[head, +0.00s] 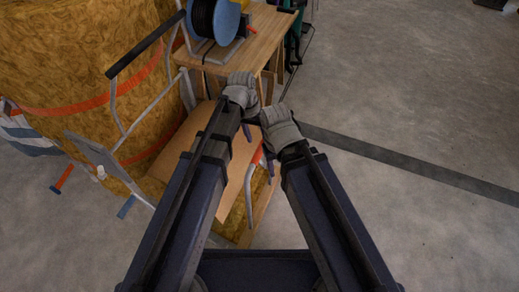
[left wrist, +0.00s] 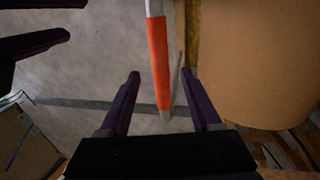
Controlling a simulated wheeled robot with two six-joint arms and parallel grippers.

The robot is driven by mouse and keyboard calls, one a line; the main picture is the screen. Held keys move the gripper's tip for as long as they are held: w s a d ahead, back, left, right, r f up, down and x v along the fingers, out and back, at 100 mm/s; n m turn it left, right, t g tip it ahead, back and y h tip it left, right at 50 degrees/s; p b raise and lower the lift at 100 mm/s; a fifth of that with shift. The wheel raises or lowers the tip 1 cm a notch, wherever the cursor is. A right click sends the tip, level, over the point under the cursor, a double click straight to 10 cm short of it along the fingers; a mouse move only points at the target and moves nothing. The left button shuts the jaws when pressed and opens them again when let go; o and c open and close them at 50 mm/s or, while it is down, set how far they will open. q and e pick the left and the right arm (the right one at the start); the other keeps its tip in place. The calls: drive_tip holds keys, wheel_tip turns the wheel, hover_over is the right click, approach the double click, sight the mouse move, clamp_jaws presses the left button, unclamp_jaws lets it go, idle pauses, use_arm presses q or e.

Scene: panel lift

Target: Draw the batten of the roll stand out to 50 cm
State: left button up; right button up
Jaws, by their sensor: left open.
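My left gripper (head: 247,131) is open and points down in front of the wooden stand; its fingers also show in the left wrist view (left wrist: 162,74). An orange sleeve on a pale rod (left wrist: 158,60) shows between the fingertips in that view, and the fingers are not shut on it. The orange piece (head: 257,156) also shows just below the grippers in the head view. My right gripper (head: 269,163) is close beside the left one; in the left wrist view its two fingers are apart (left wrist: 35,25). I cannot make out the batten or the roll stand with certainty.
A blue and black reel (head: 213,18) stands on a wooden tabletop (head: 262,35). The concrete floor at the right is clear.

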sight(260, 147)
use_arm(q)
drive_tip(key=f+b, duration=0.2)
drive_tip(key=f, duration=0.1)
drive_tip(key=f+b, duration=0.1)
drive_tip(key=shift+s+d+f, duration=0.2)
drive_tip(key=shift+d+f, duration=0.05)
drive_tip(key=shift+d, duration=0.15)
clamp_jaws()
idle(1.1)
